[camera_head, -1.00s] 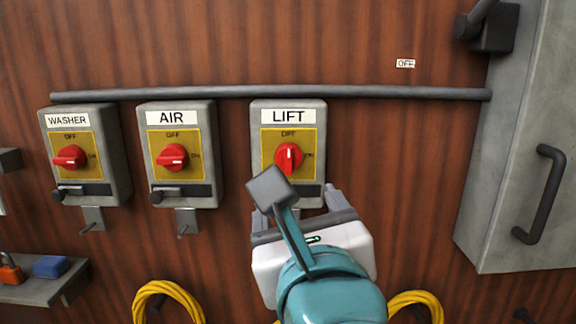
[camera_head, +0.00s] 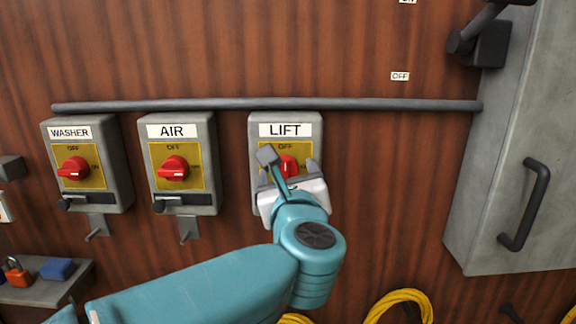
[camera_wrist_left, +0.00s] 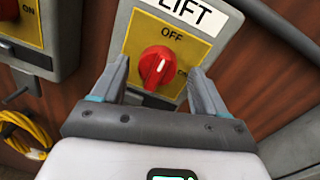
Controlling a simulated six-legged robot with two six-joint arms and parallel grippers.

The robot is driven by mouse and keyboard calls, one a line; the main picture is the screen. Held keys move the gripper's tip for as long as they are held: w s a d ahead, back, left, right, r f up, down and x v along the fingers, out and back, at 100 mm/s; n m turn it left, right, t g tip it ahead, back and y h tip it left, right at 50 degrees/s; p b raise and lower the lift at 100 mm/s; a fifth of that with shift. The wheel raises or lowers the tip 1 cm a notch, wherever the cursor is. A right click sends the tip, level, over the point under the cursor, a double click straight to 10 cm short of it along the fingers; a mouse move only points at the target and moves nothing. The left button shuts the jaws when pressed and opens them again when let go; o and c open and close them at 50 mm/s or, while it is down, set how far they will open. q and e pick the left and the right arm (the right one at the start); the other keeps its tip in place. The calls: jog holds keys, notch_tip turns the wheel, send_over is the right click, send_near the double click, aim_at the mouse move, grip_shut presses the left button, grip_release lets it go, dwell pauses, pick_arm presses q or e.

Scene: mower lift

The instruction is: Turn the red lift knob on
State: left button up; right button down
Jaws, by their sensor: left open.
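The red lift knob (camera_head: 289,165) sits on a yellow plate on the grey LIFT box (camera_head: 257,140). In the left wrist view the knob (camera_wrist_left: 154,70) stands upright, its white mark toward OFF; ON is to its right. My left gripper (camera_head: 289,177) is open in front of the LIFT box. In the left wrist view its fingers (camera_wrist_left: 159,76) are spread, one on each side of the knob's lower part, with gaps visible. Whether the tips reach the knob's depth I cannot tell. The gripper hides the lower part of the box in the head view. My right gripper is not in view.
The AIR box (camera_head: 208,150) and WASHER box (camera_head: 120,165), with similar red knobs, are to the left. A grey pipe (camera_head: 390,105) runs above. A grey cabinet (camera_head: 510,140) with a handle (camera_head: 530,205) is at right. Yellow cable (camera_head: 400,295) hangs below.

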pick_arm(q)
jog(key=shift+w+a, duration=0.2)
jog(key=shift+w, duration=0.05)
jog(key=shift+d, duration=0.15)
jog(key=c, duration=1.1)
jog(key=shift+o, duration=0.2)
